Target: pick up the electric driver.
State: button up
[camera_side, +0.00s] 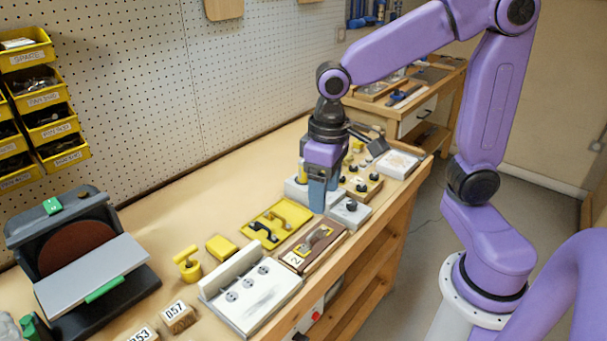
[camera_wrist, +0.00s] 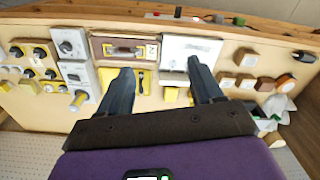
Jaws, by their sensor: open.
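I cannot pick out the electric driver with certainty. A yellow tray (camera_side: 292,208) holds a small dark handled tool (camera_side: 263,233) and a greyish one; it also shows in the wrist view (camera_wrist: 152,92). A yellow T-handled piece (camera_side: 188,264) stands left of it. An upright yellow handle (camera_side: 302,171) rises from a pale block beside my gripper. My gripper (camera_side: 318,208) points down over the bench, behind the yellow tray. In the wrist view my gripper (camera_wrist: 160,72) has its fingers wide apart with nothing between them. The near finger hides part of the blocks behind it.
A white panel with round dials (camera_side: 252,290) and a brown framed block (camera_side: 314,247) line the front edge. A disc sander (camera_side: 90,258) stands at left. Numbered wooden blocks (camera_side: 178,316) sit near the front. The bench strip along the pegboard (camera_side: 255,75) is mostly bare.

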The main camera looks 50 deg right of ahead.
jog(key=w+d+m, duration=0.3)
jog(key=w+m, duration=0.3)
jog(key=w, duration=0.4)
jog(key=m, duration=1.7)
send_over(303, 177)
jog(key=w+d, duration=0.1)
jog(key=d, duration=0.1)
notch_tip(303, 177, down, 15)
jog(key=shift+w+d+r, duration=0.1)
jog(key=shift+a+f, duration=0.2)
jog(key=shift+f, duration=1.15)
jog(key=shift+a+f, duration=0.2)
jog(key=shift+f, duration=1.15)
grip_shut()
